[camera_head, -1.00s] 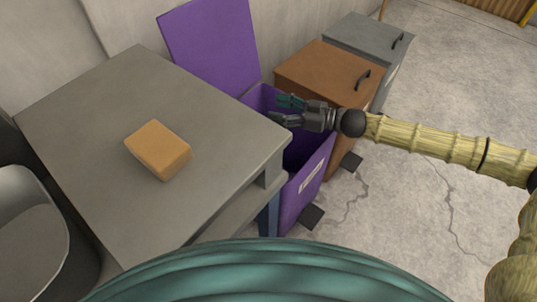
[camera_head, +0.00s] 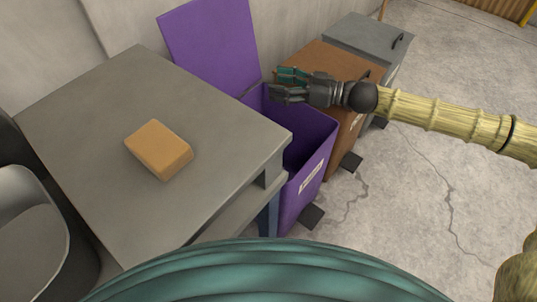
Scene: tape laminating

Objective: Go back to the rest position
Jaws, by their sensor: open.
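My gripper (camera_head: 276,84) is open and looks empty. It points left, in front of the brown bin and over the far edge of the open purple bin (camera_head: 309,183) in this view. My arm reaches in from the right edge of the picture. The purple bin's lid (camera_head: 212,45) is raised against the wall. Its inside is dark, and I cannot tell whether anything lies in it.
A grey table (camera_head: 80,130) stands at the left with an orange-brown block (camera_head: 158,149) on it. A brown bin (camera_head: 325,62) and a grey bin (camera_head: 362,36), both closed, stand behind the purple bin. A grey chair (camera_head: 30,225) is at the lower left. Cracked floor (camera_head: 460,100) at the right is open.

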